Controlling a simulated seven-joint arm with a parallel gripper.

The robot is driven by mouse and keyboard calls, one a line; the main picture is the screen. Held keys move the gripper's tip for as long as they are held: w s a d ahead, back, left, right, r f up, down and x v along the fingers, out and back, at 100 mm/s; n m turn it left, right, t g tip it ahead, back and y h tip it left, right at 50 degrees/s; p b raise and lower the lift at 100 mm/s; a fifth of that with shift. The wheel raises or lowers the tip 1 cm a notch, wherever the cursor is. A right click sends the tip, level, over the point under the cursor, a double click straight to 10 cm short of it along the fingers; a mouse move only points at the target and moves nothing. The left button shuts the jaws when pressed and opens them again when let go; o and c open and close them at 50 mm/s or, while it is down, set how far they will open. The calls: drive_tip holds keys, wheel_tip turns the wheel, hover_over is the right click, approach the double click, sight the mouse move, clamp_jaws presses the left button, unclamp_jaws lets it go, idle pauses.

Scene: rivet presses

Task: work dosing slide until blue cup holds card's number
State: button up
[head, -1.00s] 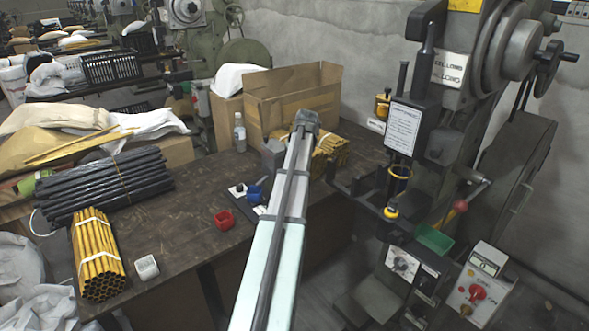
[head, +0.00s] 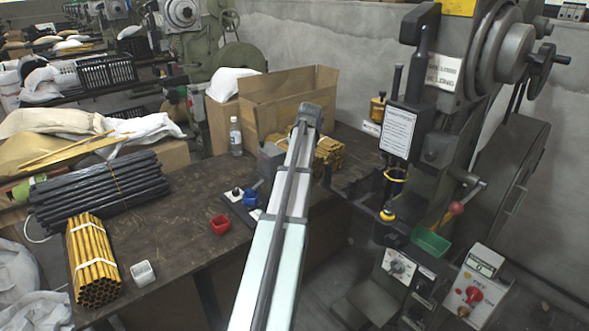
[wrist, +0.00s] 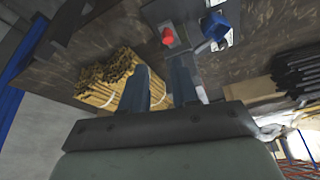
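The blue cup (head: 251,198) stands on a dark base on the bench, left of my arm in the head view. It also shows in the wrist view (wrist: 216,28). Behind it is a grey box-shaped body (head: 270,160), partly hidden by my arm. A red knob-like part (wrist: 167,36) sits on a pale plate beside the blue cup in the wrist view; I cannot tell if it belongs to the slide. My gripper (wrist: 160,78) is open and empty, its fingers apart over the bench. A printed card (head: 398,132) hangs on the press; its text is unreadable. The cup's contents are hidden.
The rivet press (head: 455,130) rises at right. The bench's front middle is clear.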

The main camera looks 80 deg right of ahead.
drive_tip(key=shift+m, duration=0.9)
drive_tip(key=s+a+f, duration=0.1)
drive_tip(key=a+f, duration=0.1)
drive_tip(key=s+a+f, duration=0.3)
drive_tip(key=a+f, duration=0.1)
drive_tip(key=shift+s+a, duration=0.2)
drive_tip(key=shift+s, duration=0.05)
clamp_jaws()
drive_tip(key=w+d+f+m+h, duration=0.3)
drive_tip(key=w+d+f+m, duration=0.3)
drive_tip(key=d+m, duration=0.2)
drive_tip(key=shift+w+d+f+m, duration=0.2)
drive_tip(key=shift+d+f+m, duration=0.15)
drive_tip(key=shift+d, duration=0.2)
